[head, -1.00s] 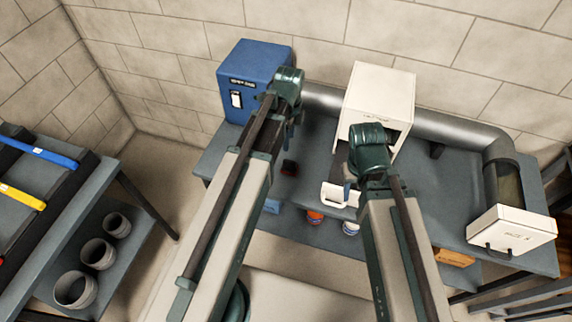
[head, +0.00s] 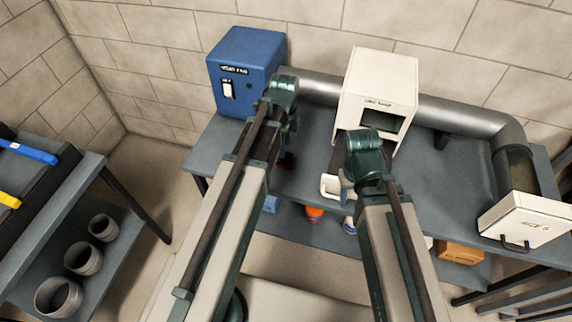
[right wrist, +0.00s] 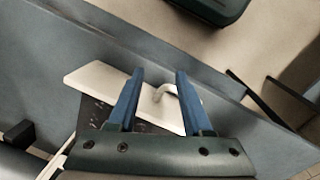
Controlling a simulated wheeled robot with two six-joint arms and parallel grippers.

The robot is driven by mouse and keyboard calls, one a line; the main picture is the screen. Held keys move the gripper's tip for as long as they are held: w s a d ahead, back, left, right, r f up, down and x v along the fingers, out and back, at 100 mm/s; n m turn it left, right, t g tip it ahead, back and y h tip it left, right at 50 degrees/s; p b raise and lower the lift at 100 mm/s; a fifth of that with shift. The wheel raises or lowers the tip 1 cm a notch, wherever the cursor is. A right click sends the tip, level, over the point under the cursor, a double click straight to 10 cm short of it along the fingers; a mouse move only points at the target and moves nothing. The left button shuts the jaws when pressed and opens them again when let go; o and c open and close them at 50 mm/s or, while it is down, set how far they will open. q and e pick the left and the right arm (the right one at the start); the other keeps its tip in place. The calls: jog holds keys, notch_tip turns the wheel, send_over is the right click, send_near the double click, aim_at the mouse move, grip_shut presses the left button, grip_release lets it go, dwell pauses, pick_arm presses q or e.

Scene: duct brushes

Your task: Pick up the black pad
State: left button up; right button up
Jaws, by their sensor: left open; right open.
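No black pad shows clearly. A dark speckled surface (right wrist: 93,112) lies behind the white drawer front (right wrist: 95,80) in the right wrist view; I cannot tell whether it is the pad or the drawer's inside. In the head view the drawer front (head: 329,186) sticks out from the white cabinet (head: 385,85), partly hidden by my right gripper (head: 348,190). That gripper is open; in the right wrist view its blue fingers (right wrist: 158,92) appear over the drawer front, either side of its handle's near end. My left gripper (head: 292,125) is open, left of the cabinet, its fingers barely visible.
A blue box (head: 243,70) stands at the bench's back left, and a metal duct (head: 450,112) runs along the back. A white hatch (head: 525,218) is at the right. The bench (head: 435,185) between is clear.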

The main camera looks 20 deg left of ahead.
aim_at(286, 158)
pick_arm(q)
jog(key=f+b, duration=0.5)
jog(key=shift+w+d+f, duration=0.15)
jog(key=shift+w+f, duration=0.05)
jog(key=shift+r, duration=0.1)
grip_shut()
jog(key=shift+r, duration=0.1)
